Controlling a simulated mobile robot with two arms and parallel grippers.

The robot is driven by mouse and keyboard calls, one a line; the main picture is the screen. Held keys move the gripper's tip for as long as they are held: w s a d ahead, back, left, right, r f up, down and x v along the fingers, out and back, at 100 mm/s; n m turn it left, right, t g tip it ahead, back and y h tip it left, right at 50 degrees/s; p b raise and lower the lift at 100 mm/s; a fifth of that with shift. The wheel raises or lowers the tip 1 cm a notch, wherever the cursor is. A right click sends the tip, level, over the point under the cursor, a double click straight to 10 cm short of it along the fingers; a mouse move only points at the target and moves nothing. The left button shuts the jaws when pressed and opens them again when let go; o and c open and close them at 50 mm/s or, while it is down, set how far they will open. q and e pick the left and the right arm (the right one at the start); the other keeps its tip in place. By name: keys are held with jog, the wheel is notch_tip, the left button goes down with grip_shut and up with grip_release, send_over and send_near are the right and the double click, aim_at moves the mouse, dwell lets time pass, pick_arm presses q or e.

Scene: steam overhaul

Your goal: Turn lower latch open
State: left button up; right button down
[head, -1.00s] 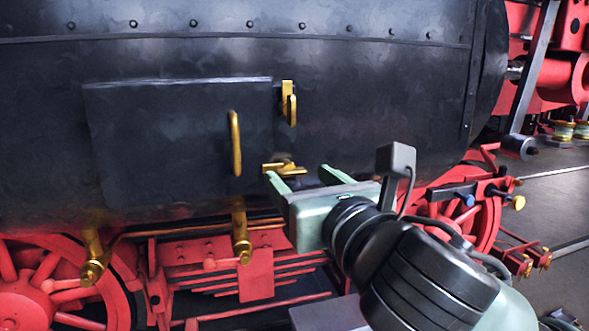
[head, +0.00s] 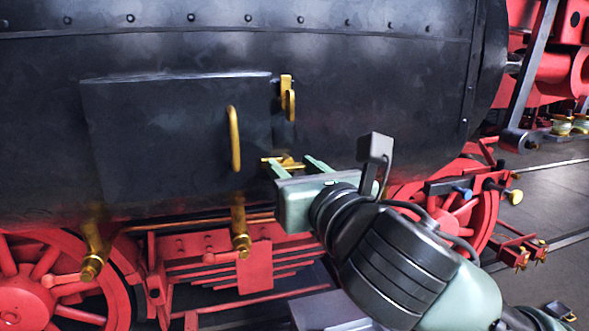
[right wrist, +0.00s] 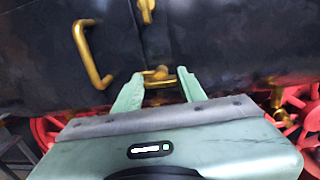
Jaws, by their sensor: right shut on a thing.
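The lower latch (head: 285,162) is a small brass piece at the lower right edge of the dark hatch door (head: 170,130). It lies roughly horizontal. My right gripper (head: 290,166) reaches it from below right and is shut on it, with its pale green fingers on either side. In the right wrist view the lower latch (right wrist: 158,77) shows between the fingertips of my right gripper (right wrist: 158,84); its ends are partly hidden. The upper latch (head: 288,98) is brass and hangs upright above. The door looks closed. My left gripper is not in view.
A brass handle (head: 235,138) stands out from the door just left of the latches. Below are brass pipes (head: 240,228) and red wheels (head: 70,280). The black boiler wall to the right of the latches is clear.

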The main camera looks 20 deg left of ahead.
jog(key=m, duration=0.4)
jog(key=shift+m, duration=0.4)
jog(key=m, duration=0.4)
jog(key=shift+f+m+t+b, duration=0.1)
jog(key=shift+m+t+b, duration=0.2)
jog(key=shift+m, duration=0.1)
jog(key=m, duration=0.4)
jog(key=shift+m+t, duration=0.3)
jog(key=shift+f+m, duration=0.1)
jog(key=shift+m, duration=2)
jog(key=c, duration=0.8)
grip_release()
jog(key=shift+c, duration=0.2)
jog(key=shift+w+d, duration=0.1)
